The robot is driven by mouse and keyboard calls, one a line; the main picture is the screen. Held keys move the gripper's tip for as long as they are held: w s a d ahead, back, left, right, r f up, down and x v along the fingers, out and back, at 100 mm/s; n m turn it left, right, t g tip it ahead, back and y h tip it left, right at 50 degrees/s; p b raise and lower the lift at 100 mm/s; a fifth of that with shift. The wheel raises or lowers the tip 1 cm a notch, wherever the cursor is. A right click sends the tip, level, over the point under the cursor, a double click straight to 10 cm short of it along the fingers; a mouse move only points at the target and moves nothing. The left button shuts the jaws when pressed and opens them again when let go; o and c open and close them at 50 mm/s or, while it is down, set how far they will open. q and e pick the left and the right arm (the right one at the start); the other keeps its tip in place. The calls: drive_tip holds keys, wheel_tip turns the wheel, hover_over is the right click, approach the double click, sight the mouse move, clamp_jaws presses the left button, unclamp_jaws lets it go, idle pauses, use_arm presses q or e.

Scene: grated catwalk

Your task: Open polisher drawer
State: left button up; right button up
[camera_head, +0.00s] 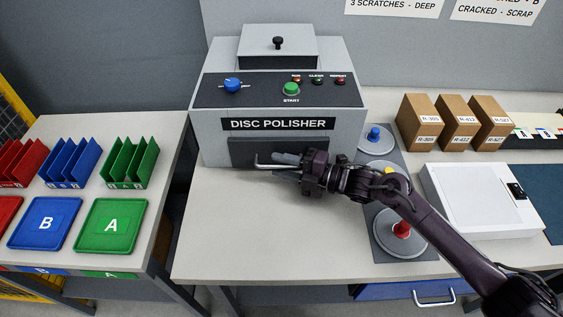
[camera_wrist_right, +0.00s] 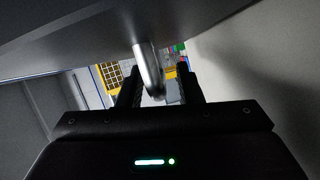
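The grey disc polisher (camera_head: 350,100) stands at the back of the table. Its dark drawer front (camera_head: 250,148), below the DISC POLISHER label, looks flush with the body. A silver bar handle (camera_head: 264,166) runs across the drawer front, its right part hidden by my gripper. My right gripper (camera_head: 281,166) is at the handle, reaching in from the right. In the right wrist view, the handle (camera_wrist_right: 149,68) passes between the two fingertips of the gripper (camera_wrist_right: 160,80), with a gap visible on the right side, so the fingers are open around it. My left gripper is not in view.
Discs with blue, yellow and red (camera_head: 402,228) knobs sit on a grey mat right of the polisher. A white lidded box (camera_head: 475,198) and brown boxes (camera_head: 419,122) stand further right. Coloured trays (camera_head: 112,225) and racks (camera_head: 129,160) are left. Table in front of the polisher is clear.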

drive_tip(key=shift+a, duration=0.25)
drive_tip(key=shift+c, duration=0.2)
clamp_jaws()
drive_tip(key=s+p, duration=0.5)
drive_tip(key=s, duration=1.3)
drive_tip(key=shift+s, duration=0.2)
drive_tip(key=shift+o, duration=0.2)
unclamp_jaws()
